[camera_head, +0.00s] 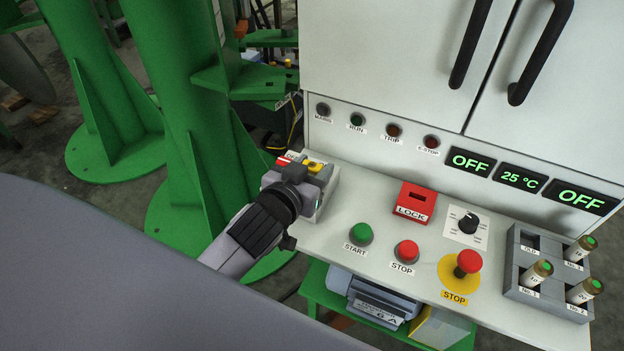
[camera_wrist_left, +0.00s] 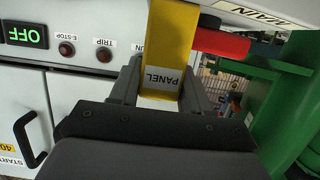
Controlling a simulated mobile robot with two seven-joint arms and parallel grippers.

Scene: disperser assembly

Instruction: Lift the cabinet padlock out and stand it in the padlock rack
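The yellow padlock (camera_head: 314,165) sits at the grey switch box on the panel's left end. In the left wrist view the yellow padlock (camera_wrist_left: 170,45) is a bar labelled PANEL, standing between my fingers. My left gripper (camera_head: 304,172) reaches it from the front; in the left wrist view the fingers (camera_wrist_left: 163,92) appear closed against both its sides. Its far end is out of that view. The red block labelled LOCK (camera_head: 414,199), with a dark slot in its top, stands on the panel to the right; it looks like the rack. My right gripper does not show.
A red handle (camera_wrist_left: 222,43) is close beside the padlock. START (camera_head: 360,234) and STOP (camera_head: 406,250) buttons, a dial (camera_head: 468,223) and a red mushroom button (camera_head: 467,263) surround the LOCK block. A grey fuse holder (camera_head: 513,257) stands at right. The white cabinet (camera_head: 400,60) rises behind.

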